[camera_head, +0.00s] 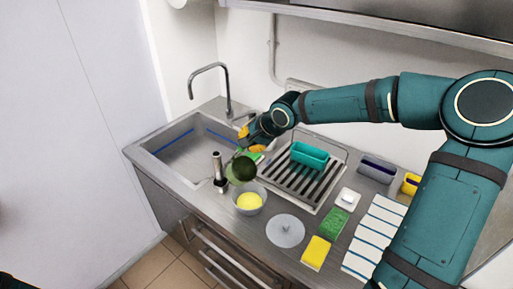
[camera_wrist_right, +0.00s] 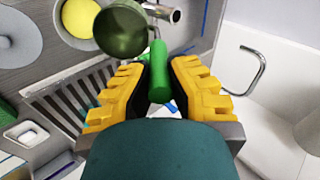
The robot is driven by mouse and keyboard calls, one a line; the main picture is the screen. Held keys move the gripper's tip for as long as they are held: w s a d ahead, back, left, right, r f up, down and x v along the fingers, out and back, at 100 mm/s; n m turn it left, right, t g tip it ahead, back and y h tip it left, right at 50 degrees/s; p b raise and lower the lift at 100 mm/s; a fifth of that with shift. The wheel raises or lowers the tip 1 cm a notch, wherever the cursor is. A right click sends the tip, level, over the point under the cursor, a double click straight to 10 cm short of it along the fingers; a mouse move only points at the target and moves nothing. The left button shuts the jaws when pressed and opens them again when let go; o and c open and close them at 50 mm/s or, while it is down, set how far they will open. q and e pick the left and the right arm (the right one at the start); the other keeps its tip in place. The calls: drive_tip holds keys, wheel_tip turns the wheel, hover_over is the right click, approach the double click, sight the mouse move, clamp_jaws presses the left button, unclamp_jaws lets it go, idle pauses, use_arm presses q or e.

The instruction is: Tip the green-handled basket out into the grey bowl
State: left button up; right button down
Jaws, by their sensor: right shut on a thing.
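My right gripper (camera_head: 251,140) is shut on the green handle (camera_wrist_right: 158,72) of the basket, with a yellow finger on each side of it. The basket is a dark green round cup (camera_head: 243,168); in the wrist view its olive bowl (camera_wrist_right: 121,34) is at the top, beyond the handle. It is held above the counter, just behind the grey bowl (camera_head: 240,206). A yellow round thing (camera_head: 249,202) is in the grey bowl, which also shows at the wrist view's top left (camera_wrist_right: 66,25). I cannot tell what the basket holds.
The sink (camera_head: 180,158) with its tap (camera_head: 226,92) is to the left. A dark-handled upright tool (camera_head: 218,170) stands close left of the bowl. A drying rack with a teal container (camera_head: 309,155), a grey disc (camera_head: 285,231) and sponges (camera_head: 316,253) are to the right.

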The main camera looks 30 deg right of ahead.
drive_tip(key=shift+w+a+r+g+h, duration=0.2)
drive_tip(key=shift+w+a+r+g, duration=0.1)
drive_tip(key=shift+w+r+g, duration=0.2)
drive_tip(key=shift+w+a+r+g+h, duration=0.2)
drive_tip(key=shift+w+a+r+g, duration=0.15)
drive_tip(key=shift+w, duration=0.25)
use_arm(q)
drive_tip(key=shift+r, duration=0.15)
use_arm(e)
drive_tip(key=w+a+f+g+h, duration=0.1)
drive_tip(key=w+a+g+h, duration=0.1)
drive_tip(key=w+g, duration=0.3)
drive_tip(key=shift+w+f, duration=0.15)
drive_tip(key=shift+w, duration=0.25)
drive_tip(key=shift+g, duration=0.25)
use_arm(q)
drive_tip(key=shift+s, duration=0.1)
